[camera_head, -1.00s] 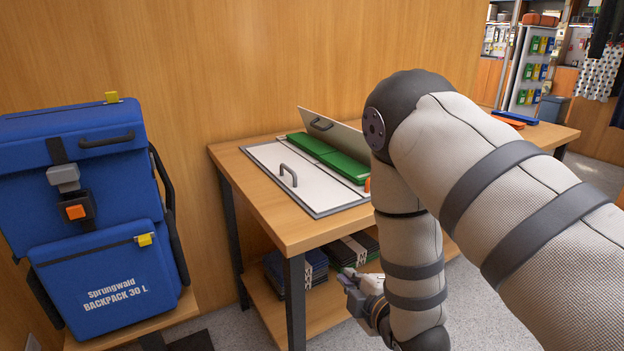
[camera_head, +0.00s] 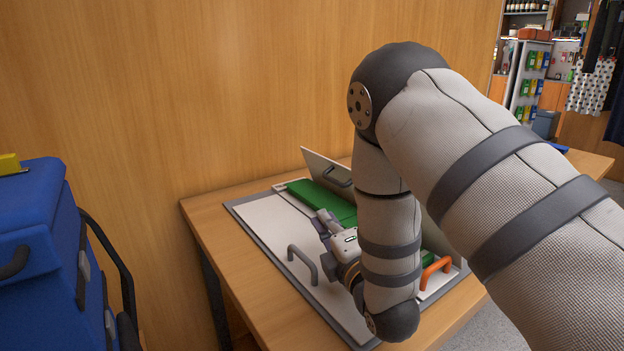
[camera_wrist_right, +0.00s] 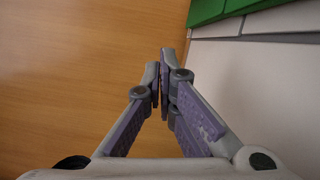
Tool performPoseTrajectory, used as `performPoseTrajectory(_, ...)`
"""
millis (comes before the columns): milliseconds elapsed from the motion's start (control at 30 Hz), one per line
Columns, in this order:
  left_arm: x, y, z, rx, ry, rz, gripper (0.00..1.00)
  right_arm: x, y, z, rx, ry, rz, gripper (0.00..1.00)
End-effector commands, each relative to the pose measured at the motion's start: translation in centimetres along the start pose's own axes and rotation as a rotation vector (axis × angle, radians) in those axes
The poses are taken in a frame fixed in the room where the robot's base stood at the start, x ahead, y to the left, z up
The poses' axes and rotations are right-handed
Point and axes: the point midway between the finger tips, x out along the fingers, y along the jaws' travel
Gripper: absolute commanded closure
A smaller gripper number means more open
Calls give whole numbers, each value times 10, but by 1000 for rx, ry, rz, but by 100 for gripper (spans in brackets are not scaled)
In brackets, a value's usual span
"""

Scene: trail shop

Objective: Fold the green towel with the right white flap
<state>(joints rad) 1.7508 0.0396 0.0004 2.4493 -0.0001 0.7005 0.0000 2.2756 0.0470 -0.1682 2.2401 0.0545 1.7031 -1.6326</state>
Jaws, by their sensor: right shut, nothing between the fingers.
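The green towel (camera_head: 322,199) lies as a long strip on the white folding board (camera_head: 262,218), partly hidden by my right arm. It also shows at the top right of the right wrist view (camera_wrist_right: 280,14). A white flap (camera_head: 318,163) with a dark handle stands tilted up along the towel's far side. A flat white panel with a grey handle (camera_head: 303,262) lies on the near side. An orange handle (camera_head: 436,268) stands at the board's right. My right gripper (camera_head: 326,222) is shut and empty, over the board near the towel. My left gripper is out of view.
The board rests on a wooden table (camera_head: 212,213) against a wood-panelled wall (camera_head: 190,90). Shop shelves (camera_head: 527,85) are at the far right. My right arm covers much of the board's right side.

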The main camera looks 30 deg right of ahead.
Motion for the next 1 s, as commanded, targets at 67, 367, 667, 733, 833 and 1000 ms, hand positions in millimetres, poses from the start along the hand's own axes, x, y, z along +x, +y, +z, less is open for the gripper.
performPoseTrajectory(67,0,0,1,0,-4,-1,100,7,0,0,1,-1,2,100)
performPoseTrajectory(367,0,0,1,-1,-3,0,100,70,1,1,2,-2,4,100)
performPoseTrajectory(667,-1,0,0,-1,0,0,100,105,2,27,2,-4,3,100)
performPoseTrajectory(733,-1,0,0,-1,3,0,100,106,2,33,2,-2,2,100)
performPoseTrajectory(833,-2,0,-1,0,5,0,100,108,1,38,1,-1,2,100)
performPoseTrajectory(1000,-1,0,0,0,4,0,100,108,0,39,0,1,0,100)
